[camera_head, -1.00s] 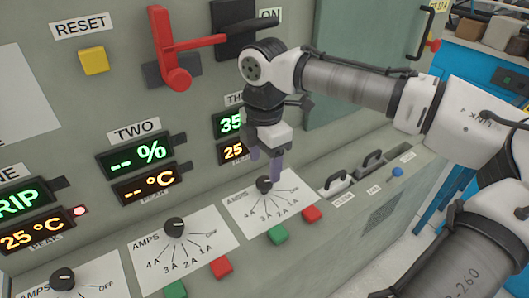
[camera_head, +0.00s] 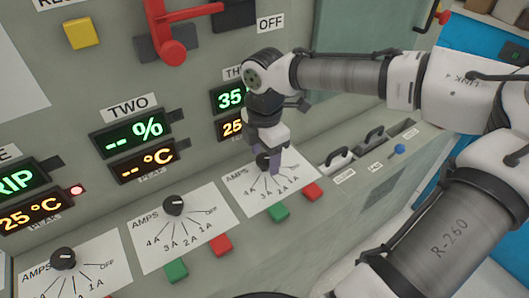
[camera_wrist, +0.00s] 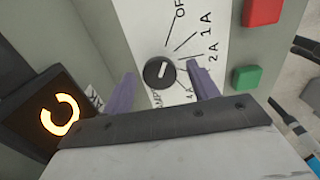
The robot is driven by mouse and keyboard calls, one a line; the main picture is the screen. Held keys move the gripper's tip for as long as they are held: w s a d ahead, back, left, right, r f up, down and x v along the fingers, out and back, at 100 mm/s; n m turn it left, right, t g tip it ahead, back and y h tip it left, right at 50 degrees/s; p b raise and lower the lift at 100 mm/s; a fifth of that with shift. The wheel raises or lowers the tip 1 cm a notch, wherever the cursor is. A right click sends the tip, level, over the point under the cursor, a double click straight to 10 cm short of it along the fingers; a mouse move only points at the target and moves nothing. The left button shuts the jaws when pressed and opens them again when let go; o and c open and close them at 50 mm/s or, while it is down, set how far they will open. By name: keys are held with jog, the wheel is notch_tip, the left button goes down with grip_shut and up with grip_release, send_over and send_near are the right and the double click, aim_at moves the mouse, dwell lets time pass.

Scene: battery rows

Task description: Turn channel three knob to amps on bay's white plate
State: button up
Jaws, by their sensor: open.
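The channel three white plate (camera_head: 292,176) is the rightmost dial plate in the head view, below a display partly hidden by my arm. Its black knob (camera_head: 263,160) is partly covered by my gripper (camera_head: 268,164). In the wrist view the round knob (camera_wrist: 159,72) has a short white mark and sits between the two purple fingers of my open gripper (camera_wrist: 161,76), with gaps on both sides. OFF, 1A, 2A and 4A show on this plate (camera_wrist: 190,20); other lettering is partly hidden. Which mark the knob points to is unclear.
A green button (camera_head: 278,212) and a red button (camera_head: 312,191) lie just below the plate. Channel two's knob (camera_head: 173,205) and channel one's knob (camera_head: 63,258) are to the left. Black-handled slots (camera_head: 340,157) and a blue knob (camera_head: 399,150) are to the right. A red lever (camera_head: 172,50) stands above.

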jog(key=c, duration=1)
jog(key=shift+r+m+p, duration=0.1)
jog(key=shift+m+p, duration=0.3)
jog(key=shift+a+m+p, duration=0.1)
jog(key=shift+m+p, duration=0.65)
jog(key=shift+m, duration=0.15)
jog(key=shift+m+p, duration=0.8)
jog(key=shift+m, duration=0.8)
jog(key=o, duration=1)
